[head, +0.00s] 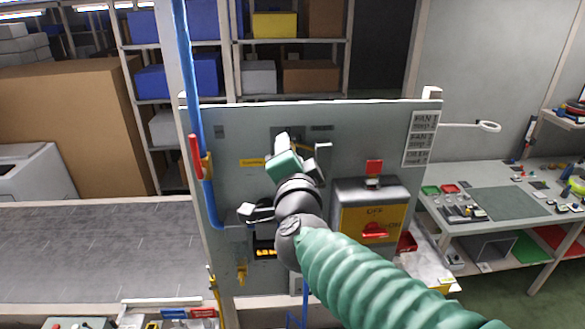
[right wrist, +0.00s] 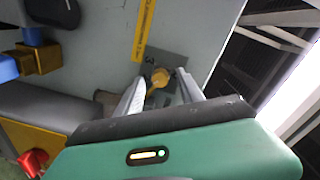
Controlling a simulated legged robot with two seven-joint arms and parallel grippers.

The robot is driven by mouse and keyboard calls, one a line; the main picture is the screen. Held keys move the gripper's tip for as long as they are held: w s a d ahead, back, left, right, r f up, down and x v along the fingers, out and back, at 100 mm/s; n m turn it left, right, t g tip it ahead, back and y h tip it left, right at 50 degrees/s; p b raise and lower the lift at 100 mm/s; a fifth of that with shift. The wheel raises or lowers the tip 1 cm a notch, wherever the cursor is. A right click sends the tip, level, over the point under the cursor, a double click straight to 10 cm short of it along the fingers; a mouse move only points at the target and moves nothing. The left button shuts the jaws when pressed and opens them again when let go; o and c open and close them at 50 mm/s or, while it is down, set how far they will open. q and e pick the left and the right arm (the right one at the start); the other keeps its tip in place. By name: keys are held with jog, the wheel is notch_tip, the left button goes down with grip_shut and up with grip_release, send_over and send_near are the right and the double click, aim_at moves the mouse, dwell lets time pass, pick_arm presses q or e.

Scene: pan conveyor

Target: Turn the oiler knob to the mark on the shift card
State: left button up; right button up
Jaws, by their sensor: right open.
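The oiler knob (right wrist: 159,80) is a small yellow-orange knob on a dark plate in the right wrist view. In the head view my right gripper (head: 302,150) is at the panel's upper middle and hides the knob. The shift card (head: 420,138) hangs at the panel's upper right; its lines are too blurred to read surely. My left gripper is not in view.
The grey panel (head: 235,135) carries a blue pipe (head: 193,90) with a red lever (head: 196,155) at left. A yellow-fronted box (head: 373,218) with a red handle juts out right of my wrist. A conveyor (head: 100,240) lies left, a workbench (head: 505,203) right.

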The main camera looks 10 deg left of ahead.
jog(key=s+d+p, duration=0.1)
jog(key=s+d, duration=0.2)
jog(key=s, duration=1.2)
jog(key=shift+s+r, duration=0.25)
jog(key=shift+s, duration=0.05)
